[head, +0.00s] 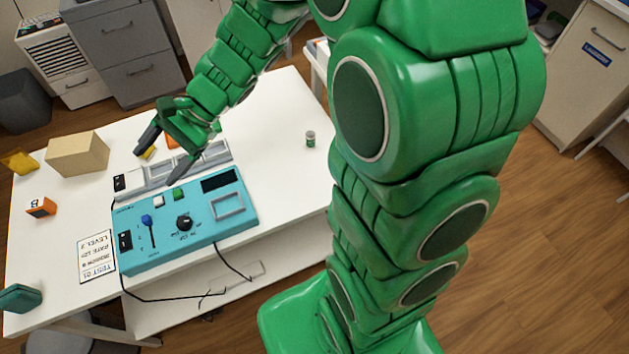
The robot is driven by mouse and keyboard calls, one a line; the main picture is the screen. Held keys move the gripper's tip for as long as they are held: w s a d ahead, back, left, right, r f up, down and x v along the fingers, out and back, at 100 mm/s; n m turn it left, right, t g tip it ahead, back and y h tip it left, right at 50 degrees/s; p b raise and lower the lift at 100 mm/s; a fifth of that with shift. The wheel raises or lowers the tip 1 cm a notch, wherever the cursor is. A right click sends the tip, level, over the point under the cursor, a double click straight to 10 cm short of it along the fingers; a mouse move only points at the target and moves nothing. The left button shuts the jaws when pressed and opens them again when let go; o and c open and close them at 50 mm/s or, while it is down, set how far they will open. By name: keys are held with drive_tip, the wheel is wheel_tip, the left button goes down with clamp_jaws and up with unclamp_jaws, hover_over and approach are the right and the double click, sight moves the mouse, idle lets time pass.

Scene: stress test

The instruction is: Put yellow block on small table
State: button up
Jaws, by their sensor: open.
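My gripper (158,163) reaches down from the top over the white table (285,105), with its two dark fingers spread apart. A small yellow block (148,153) shows between and just behind the fingers, partly hidden; I cannot tell if a finger touches it. Another yellow object (18,162) lies at the table's far left edge. Which surface is the small table is not clear; a low white stand (317,62) shows partly behind my arm.
A teal control box (187,240) with cables sits below the gripper, beside a grey device (128,184). A tan box (78,155), an orange lettered cube (41,207), a printed card (96,257) and a small can (310,139) are on the white table. Its right part is mostly clear.

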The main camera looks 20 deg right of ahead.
drive_tip(key=s+d+r+n+h, duration=0.1)
drive_tip(key=s+d+n+h, duration=0.1)
drive_tip(key=s+d, duration=0.3)
drive_tip(key=s+d+r+n+g+h, duration=0.1)
drive_tip(key=s+d+n+h, duration=0.2)
drive_tip(key=s, duration=0.5)
drive_tip(key=shift+d+r+n, duration=0.35)
drive_tip(key=shift+d+n, duration=0.25)
drive_tip(key=shift+d, duration=0.35)
drive_tip(key=shift+o, duration=0.8)
drive_tip(key=s+d+r+n+h, duration=0.1)
drive_tip(key=s+d+h, duration=0.2)
drive_tip(key=d, duration=0.4)
drive_tip(key=s+d+r+n+t+h, duration=0.1)
drive_tip(key=s+d+n+h, duration=0.1)
drive_tip(key=s+d, duration=0.3)
drive_tip(key=shift+d+r+h, duration=0.2)
drive_tip(key=shift+d+h, duration=0.4)
drive_tip(key=shift+d, duration=0.45)
